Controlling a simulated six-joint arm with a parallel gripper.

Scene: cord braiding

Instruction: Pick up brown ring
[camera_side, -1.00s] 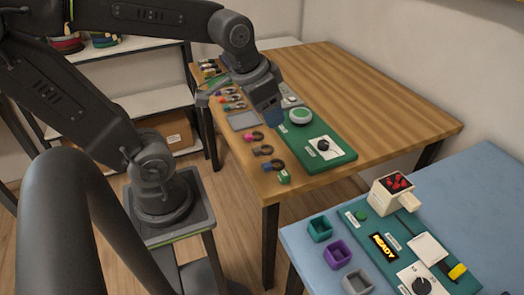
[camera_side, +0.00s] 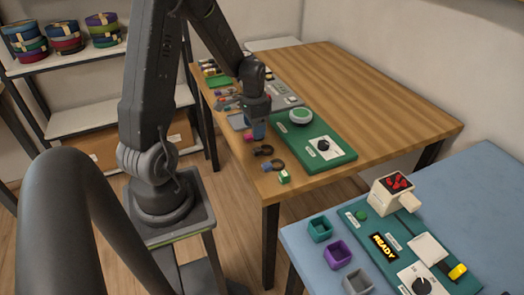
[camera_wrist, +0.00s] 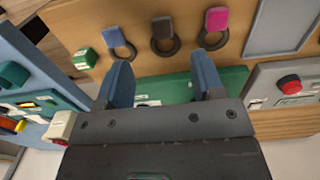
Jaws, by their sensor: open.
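The brown ring (camera_wrist: 162,30) lies on the wooden table. It is a dark loop with a brown tag, and in the wrist view it sits between the blue-tagged ring (camera_wrist: 114,38) and the magenta-tagged ring (camera_wrist: 214,22). In the side view the brown ring (camera_side: 263,151) is just in front of my gripper (camera_side: 258,133). In the wrist view my gripper (camera_wrist: 162,72) has its two blue fingers spread wide with nothing between them. It is above the table, and the brown ring shows beyond the gap between the fingers.
A green block (camera_side: 284,177) stands near the table's front corner. A green board (camera_side: 335,155) with a dial and round button lies right of the gripper. A grey tray (camera_side: 237,121) and more rings lie behind. The table's right side is clear.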

